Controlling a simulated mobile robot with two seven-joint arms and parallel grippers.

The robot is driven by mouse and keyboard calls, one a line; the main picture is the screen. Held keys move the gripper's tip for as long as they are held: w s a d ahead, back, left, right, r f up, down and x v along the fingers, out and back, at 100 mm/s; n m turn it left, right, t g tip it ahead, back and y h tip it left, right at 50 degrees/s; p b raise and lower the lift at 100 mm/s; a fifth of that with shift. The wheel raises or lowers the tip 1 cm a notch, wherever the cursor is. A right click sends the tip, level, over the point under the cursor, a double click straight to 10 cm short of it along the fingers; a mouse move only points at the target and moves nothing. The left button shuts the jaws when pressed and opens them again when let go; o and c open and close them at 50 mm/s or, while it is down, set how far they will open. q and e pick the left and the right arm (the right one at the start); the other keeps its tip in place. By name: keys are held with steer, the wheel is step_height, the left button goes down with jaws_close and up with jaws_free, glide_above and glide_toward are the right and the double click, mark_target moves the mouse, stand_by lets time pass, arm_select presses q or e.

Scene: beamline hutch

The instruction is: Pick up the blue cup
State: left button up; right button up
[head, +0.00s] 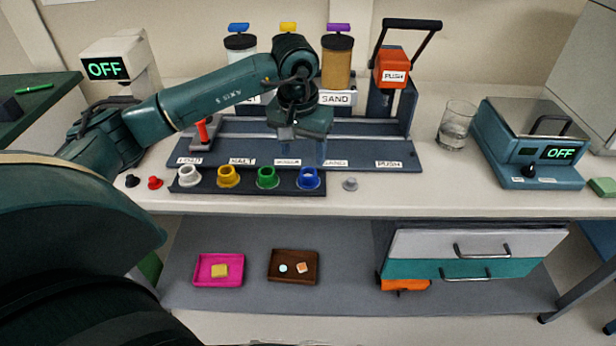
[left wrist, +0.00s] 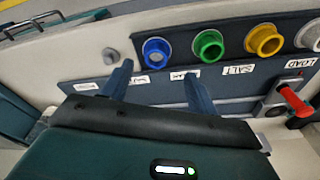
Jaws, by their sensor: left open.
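The blue cup (head: 308,178) stands at the right end of a row of cups on a dark strip at the counter's front. It also shows in the left wrist view (left wrist: 157,52), just beyond the fingertips and lined up with the gap between them. My left gripper (head: 303,160) is open and empty, behind and above the cup row. Its two fingers (left wrist: 158,70) stand apart in the left wrist view, and nothing is between them. The cup looks free of the fingers. My right gripper is not in view.
Green (head: 267,177), yellow (head: 228,176) and white (head: 188,176) cups stand left of the blue one; a small grey knob (head: 350,184) is to its right. The dispenser rack (head: 380,150) is behind. A glass beaker (head: 456,125) and a scale (head: 530,145) stand farther right.

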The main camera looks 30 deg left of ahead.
mark_target(308, 171)
arm_select(q)
steer(key=f, duration=0.2)
steer(key=w+f+p, duration=0.1)
steer(key=f, duration=0.4)
steer(key=shift+w+d+f, duration=0.1)
steer(key=shift+w+f, duration=0.1)
steer(key=shift+w, duration=0.2)
steer(key=c, duration=0.9)
steer(key=shift+o, duration=0.2)
